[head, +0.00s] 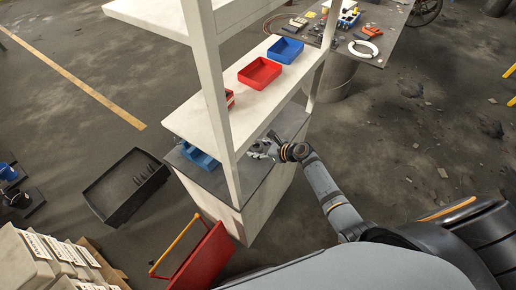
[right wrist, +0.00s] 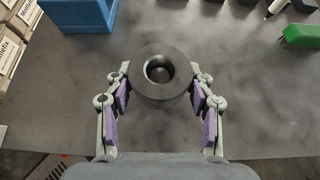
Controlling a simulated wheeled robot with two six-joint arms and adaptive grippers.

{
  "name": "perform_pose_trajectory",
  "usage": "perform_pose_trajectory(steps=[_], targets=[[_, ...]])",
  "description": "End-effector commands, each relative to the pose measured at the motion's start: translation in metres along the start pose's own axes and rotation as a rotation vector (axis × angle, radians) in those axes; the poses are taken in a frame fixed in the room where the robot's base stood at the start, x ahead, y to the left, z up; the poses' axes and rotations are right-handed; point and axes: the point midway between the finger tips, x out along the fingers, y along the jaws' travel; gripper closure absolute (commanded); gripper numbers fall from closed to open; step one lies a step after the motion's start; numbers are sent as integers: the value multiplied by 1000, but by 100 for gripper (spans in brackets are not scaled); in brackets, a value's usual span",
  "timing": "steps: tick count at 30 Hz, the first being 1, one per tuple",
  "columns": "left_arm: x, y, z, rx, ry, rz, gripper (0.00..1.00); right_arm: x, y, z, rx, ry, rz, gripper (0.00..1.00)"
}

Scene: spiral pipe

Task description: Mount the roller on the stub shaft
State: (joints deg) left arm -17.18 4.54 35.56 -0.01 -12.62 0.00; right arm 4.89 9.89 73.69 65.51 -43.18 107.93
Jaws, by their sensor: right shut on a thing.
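The roller (right wrist: 143,87) is a dark grey cylinder with a round hole, seen end-on in the right wrist view. My right gripper (right wrist: 160,92) is shut on it, with purple finger pads at its left and right sides. Below it is a grey worktop (right wrist: 268,105); I cannot tell the gap between them. In the head view my right gripper (head: 263,150) is over the lower level of the white shelf unit (head: 213,95), and the roller is too small to make out. I cannot identify the stub shaft in either view. My left gripper is not in view.
A green object (right wrist: 300,36) is at the right. In the head view, a blue bin (head: 198,156) stands at the worktop's left, and a shelf post and upper shelf are close to my right arm.

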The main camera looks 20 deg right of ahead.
Motion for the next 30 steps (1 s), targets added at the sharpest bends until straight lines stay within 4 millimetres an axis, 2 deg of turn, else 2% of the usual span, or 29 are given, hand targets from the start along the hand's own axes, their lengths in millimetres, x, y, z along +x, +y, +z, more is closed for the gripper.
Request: perform_pose_trajectory(steps=[28,29,30], targets=[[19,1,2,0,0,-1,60,13,0,-20,0,-1,-1,92],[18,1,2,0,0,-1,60,13,0,-20,0,-1,-1,44],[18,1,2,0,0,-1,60,12,0,-19,0,-1,-1,38]])
